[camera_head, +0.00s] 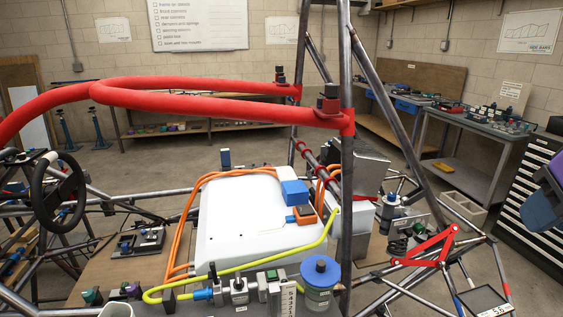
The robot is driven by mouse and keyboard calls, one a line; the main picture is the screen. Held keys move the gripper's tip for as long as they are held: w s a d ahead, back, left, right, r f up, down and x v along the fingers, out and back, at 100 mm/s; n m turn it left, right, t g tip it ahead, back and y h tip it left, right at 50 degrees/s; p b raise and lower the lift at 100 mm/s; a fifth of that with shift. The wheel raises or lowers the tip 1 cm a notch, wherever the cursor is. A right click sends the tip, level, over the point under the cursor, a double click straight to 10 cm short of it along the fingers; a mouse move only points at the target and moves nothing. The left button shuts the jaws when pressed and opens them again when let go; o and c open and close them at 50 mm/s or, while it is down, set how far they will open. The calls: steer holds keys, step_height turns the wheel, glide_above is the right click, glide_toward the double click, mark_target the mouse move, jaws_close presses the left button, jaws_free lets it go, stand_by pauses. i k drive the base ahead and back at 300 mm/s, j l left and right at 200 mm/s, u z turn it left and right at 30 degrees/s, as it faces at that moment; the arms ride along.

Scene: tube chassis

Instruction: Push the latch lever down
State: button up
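No part in the head view can be surely told as the latch lever. A red angled linkage (428,248) sits on the tubes at the right and may be a suspension arm or a lever. A thick red padded bar (200,92) spans the upper left and joins the upright tubes through dark fittings (329,100). My gripper's fingers do not show. A blue and purple part is cut off at the right edge, and I cannot tell what it is.
A white box (255,225) with orange and yellow cables fills the chassis middle. A steering wheel (58,193) stands at left. Steel tubes (347,210) rise at centre right. Workbenches (475,125) and a dark drawer cabinet (535,195) line the right. Bare floor shows behind.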

mark_target(212, 273)
steer(key=u, duration=1.15)
steer(key=l, duration=0.1)
